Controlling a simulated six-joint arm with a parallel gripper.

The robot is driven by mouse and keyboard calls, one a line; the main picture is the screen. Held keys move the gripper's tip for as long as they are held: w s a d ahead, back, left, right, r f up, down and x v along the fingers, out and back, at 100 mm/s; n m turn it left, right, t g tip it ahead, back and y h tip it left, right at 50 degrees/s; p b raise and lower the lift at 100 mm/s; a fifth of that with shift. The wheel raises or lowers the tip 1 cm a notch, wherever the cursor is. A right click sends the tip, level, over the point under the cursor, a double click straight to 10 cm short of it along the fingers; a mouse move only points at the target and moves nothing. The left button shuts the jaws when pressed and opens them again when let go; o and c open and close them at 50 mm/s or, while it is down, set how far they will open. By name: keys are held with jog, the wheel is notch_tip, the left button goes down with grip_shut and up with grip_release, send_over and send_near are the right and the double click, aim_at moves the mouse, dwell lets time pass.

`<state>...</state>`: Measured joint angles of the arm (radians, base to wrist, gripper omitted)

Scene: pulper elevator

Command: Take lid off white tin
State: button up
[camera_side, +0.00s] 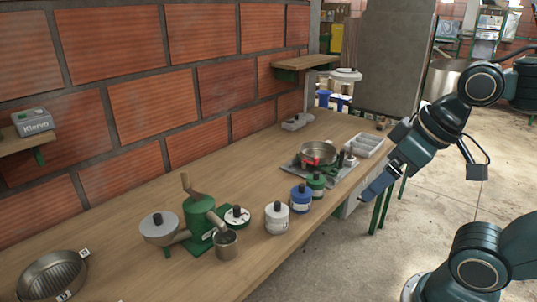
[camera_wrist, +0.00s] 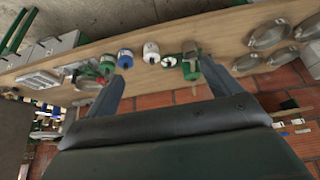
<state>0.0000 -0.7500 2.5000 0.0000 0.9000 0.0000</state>
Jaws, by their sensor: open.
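The white tin (camera_side: 276,221) stands upright on the wooden bench near its front edge, with its lid (camera_side: 277,208) on and a black knob on top. The white tin also shows in the wrist view (camera_wrist: 151,54), in the gap between my fingers but well beyond them. My gripper (camera_side: 370,192) is open and empty. It hangs in the air to the right of the tin, past the bench's front edge, and touches nothing.
A blue tin (camera_side: 301,198) and a green tin (camera_side: 317,184) stand close right of the white tin. A green pulper (camera_side: 200,220) with a metal cup (camera_side: 226,244) is to its left. A pot (camera_side: 318,154) and a grey tray (camera_side: 364,145) sit farther right.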

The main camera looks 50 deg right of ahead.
jog(key=shift+w, duration=0.1)
jog(key=w+d+m+g+y, duration=0.25)
jog(key=w+m, duration=0.65)
jog(key=w, duration=0.7)
jog(key=w+d+f+m+g+y, duration=0.2)
jog(key=w+d+f+m, duration=0.7)
jog(key=w+f, duration=0.3)
jog(key=shift+d+f+m+g, duration=0.2)
jog(key=shift+d+m+g, duration=0.05)
jog(key=shift+m+g, duration=0.15)
jog(key=shift+w+f, duration=0.1)
